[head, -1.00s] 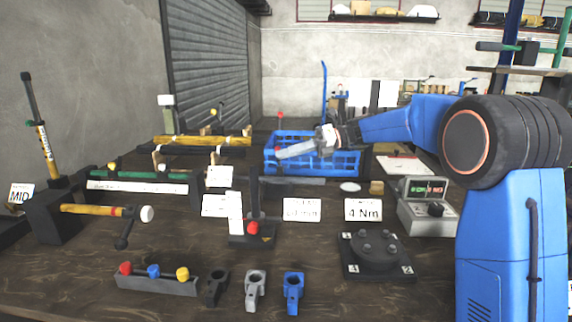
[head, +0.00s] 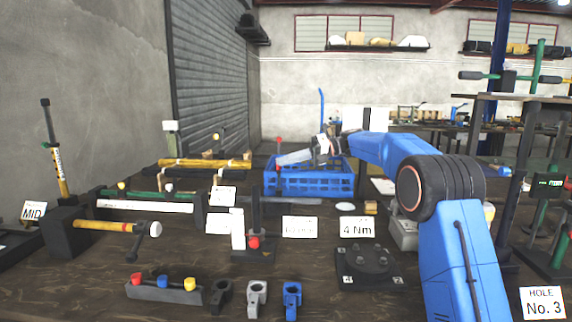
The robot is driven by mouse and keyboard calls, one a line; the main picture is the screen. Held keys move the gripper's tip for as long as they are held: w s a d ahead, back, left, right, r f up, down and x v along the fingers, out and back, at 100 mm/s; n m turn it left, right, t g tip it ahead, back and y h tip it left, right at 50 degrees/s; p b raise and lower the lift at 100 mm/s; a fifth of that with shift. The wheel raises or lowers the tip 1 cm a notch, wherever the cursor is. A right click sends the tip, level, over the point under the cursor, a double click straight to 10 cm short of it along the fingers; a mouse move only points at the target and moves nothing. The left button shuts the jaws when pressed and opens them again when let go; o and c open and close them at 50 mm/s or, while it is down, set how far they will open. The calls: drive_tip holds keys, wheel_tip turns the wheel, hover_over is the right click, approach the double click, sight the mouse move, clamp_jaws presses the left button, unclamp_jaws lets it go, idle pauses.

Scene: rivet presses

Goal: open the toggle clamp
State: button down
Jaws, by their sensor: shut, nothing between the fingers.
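I cannot tell for certain which fixture is the toggle clamp. One candidate is a dark upright post (head: 254,208) on a black base, with a red knob (head: 253,243) low on its front, standing on the bench's middle. Another is a thin dark lever with a red ball top (head: 279,140), farther back by the blue crate. My gripper (head: 281,160) is a pale pair of fingers, shut and empty, pointing left in front of the crate's upper part. Its tip appears just below the red ball in the picture; whether it touches the lever is too small to tell.
The blue crate (head: 312,184) stands behind my gripper. Colored knobs in a grey holder (head: 165,291) and several clevis-like parts line the front edge. Bare bench shows between them.

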drive_tip(key=shift+w+r, duration=0.3)
